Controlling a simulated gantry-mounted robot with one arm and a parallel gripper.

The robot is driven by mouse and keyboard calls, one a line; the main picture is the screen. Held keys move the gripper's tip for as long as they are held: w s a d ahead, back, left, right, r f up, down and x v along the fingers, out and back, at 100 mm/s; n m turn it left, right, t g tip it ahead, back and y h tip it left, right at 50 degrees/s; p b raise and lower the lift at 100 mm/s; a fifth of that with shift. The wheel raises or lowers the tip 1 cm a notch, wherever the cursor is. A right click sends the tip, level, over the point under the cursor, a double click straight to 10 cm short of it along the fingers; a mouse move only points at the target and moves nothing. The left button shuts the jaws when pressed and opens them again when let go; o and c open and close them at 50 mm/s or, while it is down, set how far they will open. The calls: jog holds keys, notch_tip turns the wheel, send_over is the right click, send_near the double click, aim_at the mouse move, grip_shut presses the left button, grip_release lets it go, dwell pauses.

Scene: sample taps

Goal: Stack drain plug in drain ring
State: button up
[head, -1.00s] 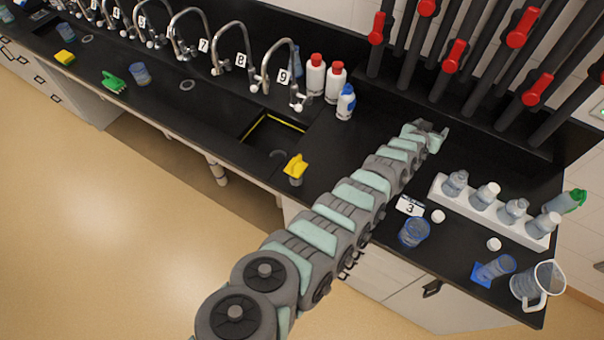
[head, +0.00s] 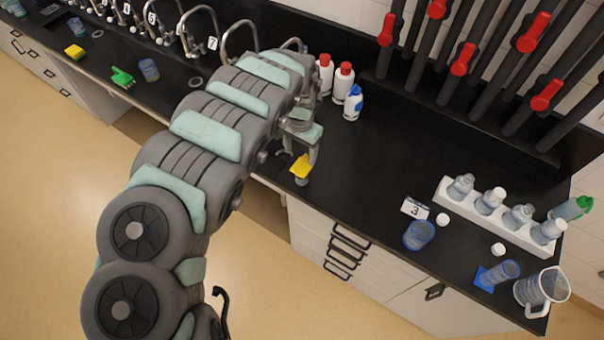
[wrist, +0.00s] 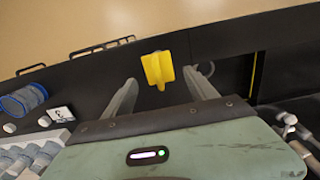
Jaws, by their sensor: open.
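A yellow piece (head: 301,167) with a grey lower part, which looks like the drain plug, stands near the front edge of the black counter. My gripper (head: 300,150) is open just above and behind it in the head view. In the wrist view the yellow piece (wrist: 157,68) shows between and beyond the two spread fingers (wrist: 160,82); I cannot tell whether they touch it. My arm hides most of the sink in the head view.
Red-capped bottles (head: 343,84) and a blue-capped bottle (head: 353,103) stand behind my gripper. The sink's yellow edge (wrist: 252,70) is at the right in the wrist view. A white bottle rack (head: 452,207) and a blue cup (head: 418,235) stand right. The middle counter is clear.

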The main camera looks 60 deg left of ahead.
aim_at(302, 167)
jog(key=shift+f, duration=2)
jog(key=shift+w+d+f, duration=0.1)
jog(key=shift+w+f, duration=0.1)
jog(key=shift+f, duration=0.65)
jog(key=shift+w+d+f, duration=0.1)
jog(key=shift+w+f, duration=0.05)
jog(key=shift+f, duration=0.7)
jog(key=shift+s+a+f, duration=0.1)
jog(key=shift+f, duration=0.8)
jog(key=shift+c, duration=0.5)
grip_shut()
